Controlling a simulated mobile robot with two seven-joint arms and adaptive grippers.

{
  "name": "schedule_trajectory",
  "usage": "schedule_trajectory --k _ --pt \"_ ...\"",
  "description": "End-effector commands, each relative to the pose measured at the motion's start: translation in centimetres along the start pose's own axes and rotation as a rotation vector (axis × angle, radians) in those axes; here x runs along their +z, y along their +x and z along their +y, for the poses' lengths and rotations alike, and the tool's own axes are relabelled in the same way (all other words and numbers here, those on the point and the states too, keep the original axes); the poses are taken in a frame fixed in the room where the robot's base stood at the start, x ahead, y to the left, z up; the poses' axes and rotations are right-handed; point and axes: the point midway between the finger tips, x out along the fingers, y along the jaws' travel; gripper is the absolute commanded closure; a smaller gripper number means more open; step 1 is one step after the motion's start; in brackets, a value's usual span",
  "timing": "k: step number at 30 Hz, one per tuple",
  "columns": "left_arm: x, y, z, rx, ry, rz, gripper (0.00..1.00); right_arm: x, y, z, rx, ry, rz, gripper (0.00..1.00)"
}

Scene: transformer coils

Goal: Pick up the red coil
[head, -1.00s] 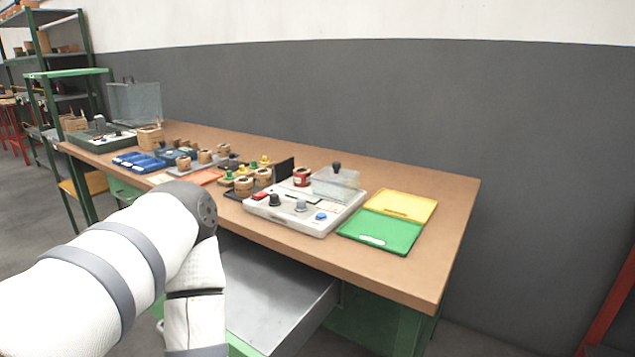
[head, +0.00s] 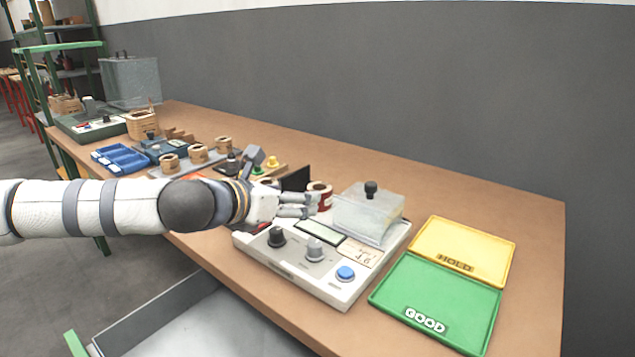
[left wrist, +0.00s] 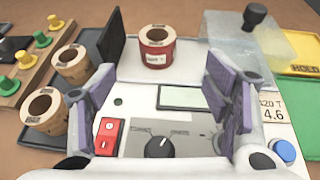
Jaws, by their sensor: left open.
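The red coil (head: 320,194) stands upright on the back part of the grey-white test device (head: 300,259), beside the clear cover. In the left wrist view the red coil (left wrist: 157,47) shows a tan top with a dark hole and a pale label. My left gripper (head: 305,204) is in front of the coil, above the device's panel, and partly overlaps it in the head view. In the left wrist view the fingers (left wrist: 170,90) are spread wide and empty, with the coil ahead of the gap and apart from them. My right gripper is not in view.
A clear cover with a black knob (head: 370,212) stands right of the coil, and a black upright panel (left wrist: 111,36) stands left. Brown coils (left wrist: 45,110) sit further left. A yellow HOLD tray (head: 464,250) and a green GOOD tray (head: 437,302) lie at right.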

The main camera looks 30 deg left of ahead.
Motion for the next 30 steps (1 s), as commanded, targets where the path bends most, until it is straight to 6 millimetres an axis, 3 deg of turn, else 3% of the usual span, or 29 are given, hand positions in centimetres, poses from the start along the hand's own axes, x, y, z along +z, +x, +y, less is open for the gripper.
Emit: schedule_trajectory --k 4,10,22,30 --pt "0.1 0.5 0.4 0.007 -0.015 -0.004 0.29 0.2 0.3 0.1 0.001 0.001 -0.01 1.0" --pt "-0.5 5.1 0.3 0.007 -0.013 0.002 0.29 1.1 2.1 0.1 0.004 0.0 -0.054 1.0" --pt "-1.1 11.3 0.2 0.007 -0.013 -0.003 0.29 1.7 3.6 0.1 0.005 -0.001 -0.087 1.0" --pt "-0.7 12.0 0.2 0.006 -0.014 -0.008 0.29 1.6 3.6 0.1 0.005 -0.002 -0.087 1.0"
